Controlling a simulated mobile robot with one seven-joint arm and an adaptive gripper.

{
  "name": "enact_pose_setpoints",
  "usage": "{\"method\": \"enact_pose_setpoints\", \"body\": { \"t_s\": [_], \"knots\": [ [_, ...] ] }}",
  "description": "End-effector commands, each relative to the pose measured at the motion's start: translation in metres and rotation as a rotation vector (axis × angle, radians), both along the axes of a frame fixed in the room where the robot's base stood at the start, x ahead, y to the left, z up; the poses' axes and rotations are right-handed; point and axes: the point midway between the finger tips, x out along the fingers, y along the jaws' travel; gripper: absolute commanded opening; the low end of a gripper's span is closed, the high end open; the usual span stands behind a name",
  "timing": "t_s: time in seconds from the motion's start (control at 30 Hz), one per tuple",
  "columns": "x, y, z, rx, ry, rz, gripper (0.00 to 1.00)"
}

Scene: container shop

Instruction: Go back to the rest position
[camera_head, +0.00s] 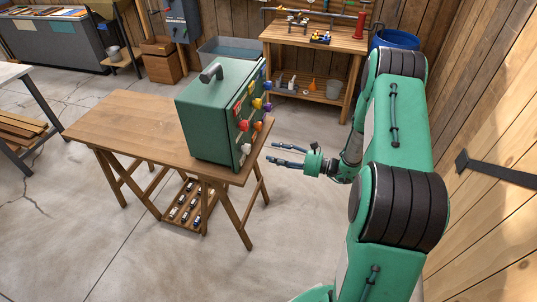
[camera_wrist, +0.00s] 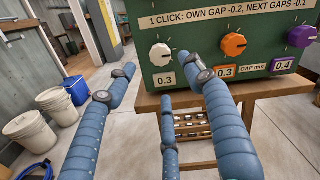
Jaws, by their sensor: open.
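My gripper (camera_head: 290,156) is open and empty, held in the air to the right of the wooden table (camera_head: 130,118). Its blue fingers (camera_wrist: 165,95) spread apart in the wrist view, with nothing between them. A green control box (camera_head: 203,120) with a top handle stands on the table, its knob panel facing my gripper. In the wrist view the panel shows a white knob (camera_wrist: 161,54) over 0.3, an orange knob (camera_wrist: 234,45) over a partly covered 0.3, and a purple knob (camera_wrist: 301,36) over 0.4. The fingertips appear just in front of the panel; I cannot tell any contact.
A workbench (camera_head: 310,38) with a lower shelf stands at the back, beside a blue barrel (camera_head: 395,39). A wooden wall (camera_head: 500,130) runs close along the right. White buckets (camera_wrist: 29,130) and a blue bin (camera_wrist: 77,90) stand at left in the wrist view. Concrete floor (camera_head: 275,240) lies open in front.

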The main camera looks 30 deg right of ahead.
Motion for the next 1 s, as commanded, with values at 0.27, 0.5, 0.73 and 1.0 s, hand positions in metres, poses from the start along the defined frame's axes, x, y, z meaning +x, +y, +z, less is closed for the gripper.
{"method": "enact_pose_setpoints", "body": {
  "t_s": [0.27, 0.5, 0.73, 1.0],
  "knots": [
    [-0.003, -0.003, 0.000, 0.000, 0.000, 0.000, 0.53],
    [-0.003, -0.003, 0.000, 0.000, 0.000, 0.000, 0.53],
    [-0.003, -0.002, 0.002, -0.002, -0.001, 0.005, 0.53],
    [-0.006, 0.026, 0.029, -0.061, 0.001, 0.097, 0.53]
  ]
}}
